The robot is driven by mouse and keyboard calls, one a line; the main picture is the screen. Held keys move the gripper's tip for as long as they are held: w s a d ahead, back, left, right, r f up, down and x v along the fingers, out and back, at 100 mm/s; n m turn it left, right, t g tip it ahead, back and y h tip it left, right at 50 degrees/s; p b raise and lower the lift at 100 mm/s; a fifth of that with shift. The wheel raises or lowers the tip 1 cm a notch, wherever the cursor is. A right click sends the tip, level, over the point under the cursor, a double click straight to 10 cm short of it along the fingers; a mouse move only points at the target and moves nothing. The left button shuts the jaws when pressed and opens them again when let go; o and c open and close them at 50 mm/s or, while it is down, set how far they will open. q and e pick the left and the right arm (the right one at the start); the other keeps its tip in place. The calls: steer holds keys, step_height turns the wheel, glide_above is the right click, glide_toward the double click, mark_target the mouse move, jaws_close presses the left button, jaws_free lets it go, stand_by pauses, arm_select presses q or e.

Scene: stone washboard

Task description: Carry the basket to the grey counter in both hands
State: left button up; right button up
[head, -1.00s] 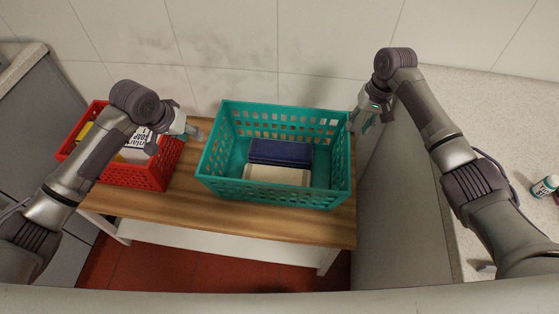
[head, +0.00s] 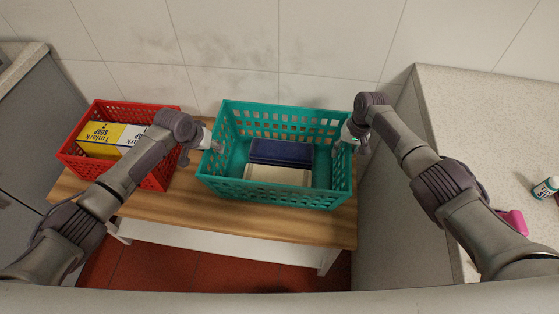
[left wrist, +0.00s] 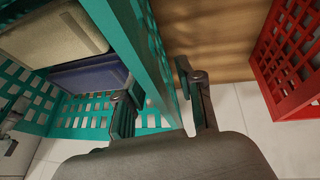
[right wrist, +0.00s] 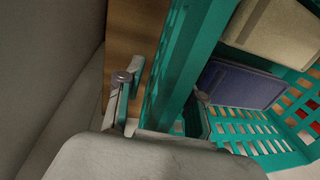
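The teal basket (head: 275,193) stands on a wooden table (head: 180,213). It holds a dark blue block (head: 281,152) and a cream block (head: 276,174). My left gripper (head: 214,143) is at the basket's left end. In the left wrist view its open fingers (left wrist: 160,98) straddle the basket wall (left wrist: 140,50), one inside, one outside. My right gripper (head: 352,140) is at the right end. In the right wrist view its open fingers (right wrist: 165,98) also straddle the wall (right wrist: 190,50). The grey counter (head: 475,105) is to the right.
A red basket (head: 157,178) with yellow and white soap boxes (head: 110,136) stands left of the teal basket. A small bottle (head: 545,187) and a pink object (head: 514,221) are on the counter's right part. The counter's back part is clear. A tiled wall is behind.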

arm_select(q)
steer(key=shift+w+d+f, duration=0.1)
steer(key=shift+f, duration=0.2)
arm_select(e)
steer(key=shift+f, duration=0.35)
arm_select(q)
jaws_close()
arm_select(e)
jaws_close()
arm_select(q)
steer(key=shift+w+r, duration=0.15)
steer(key=shift+r, duration=0.1)
arm_select(e)
steer(key=shift+w+r, duration=0.1)
steer(key=shift+r, duration=0.2)
